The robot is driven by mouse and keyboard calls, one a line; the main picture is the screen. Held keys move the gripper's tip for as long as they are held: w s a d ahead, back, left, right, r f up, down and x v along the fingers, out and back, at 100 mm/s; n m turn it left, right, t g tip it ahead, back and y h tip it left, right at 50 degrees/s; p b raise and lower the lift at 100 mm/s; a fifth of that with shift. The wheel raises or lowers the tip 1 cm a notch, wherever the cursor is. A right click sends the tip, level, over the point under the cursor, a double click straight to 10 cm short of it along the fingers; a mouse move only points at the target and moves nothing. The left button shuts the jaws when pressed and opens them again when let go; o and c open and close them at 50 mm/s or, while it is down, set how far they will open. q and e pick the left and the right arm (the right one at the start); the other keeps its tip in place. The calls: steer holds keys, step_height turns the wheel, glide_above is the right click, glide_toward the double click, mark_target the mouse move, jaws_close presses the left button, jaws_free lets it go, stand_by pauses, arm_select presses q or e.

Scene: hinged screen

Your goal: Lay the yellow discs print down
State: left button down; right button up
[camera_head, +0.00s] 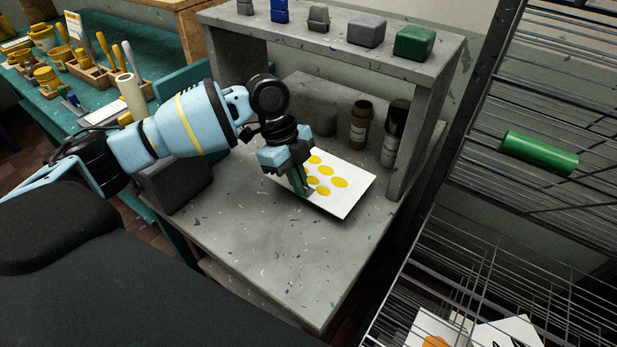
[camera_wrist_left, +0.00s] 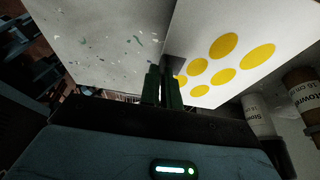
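The yellow discs print (camera_head: 350,200) is a white sheet with several yellow discs, seen face up over the grey speckled bench. It looks slightly tilted and raised, with a dark shadow along its lower edge. My left gripper (camera_head: 301,186) is at the print's left edge, fingers pointing down. In the left wrist view, the green fingers (camera_wrist_left: 162,88) are close together at the edge of the print (camera_wrist_left: 205,45), by a small dark tab. They look shut on that edge; the exact contact is partly hidden. My right gripper is not in view.
A shelf (camera_head: 340,28) with several coloured blocks stands over the bench's back. A brown bottle (camera_head: 360,125) and a dark bottle (camera_head: 394,135) stand behind the print. A wire rack (camera_head: 530,130) at right holds a green roller (camera_head: 540,153). The bench front (camera_head: 280,255) is clear.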

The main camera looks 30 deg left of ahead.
arm_select(q)
steer(key=n, duration=0.1)
steer(key=n+t, duration=0.1)
steer(key=s+n, duration=0.1)
steer(key=n, duration=0.1)
steer(key=shift+d+r, duration=0.25)
steer(key=shift+r, duration=0.05)
steer(key=n, duration=0.1)
steer(key=n+t, duration=0.1)
steer(key=n, duration=0.1)
steer(key=r+n+t, duration=0.1)
steer(key=n, duration=0.1)
steer(key=shift+s+d+y, duration=0.25)
steer(key=shift+d+y, duration=0.1)
steer(key=shift+y, duration=0.05)
steer(key=r+n+y, duration=0.1)
steer(key=n, duration=0.2)
steer(key=d+r+n+t+y, duration=0.1)
steer(key=n, duration=0.3)
steer(key=s+r+n+y, duration=0.1)
steer(key=n, duration=0.2)
steer(key=shift+s+d+n+t, duration=0.1)
steer(key=shift+d+n+t, duration=0.1)
steer(key=shift+n+t, duration=0.15)
steer(key=shift+d, duration=0.1)
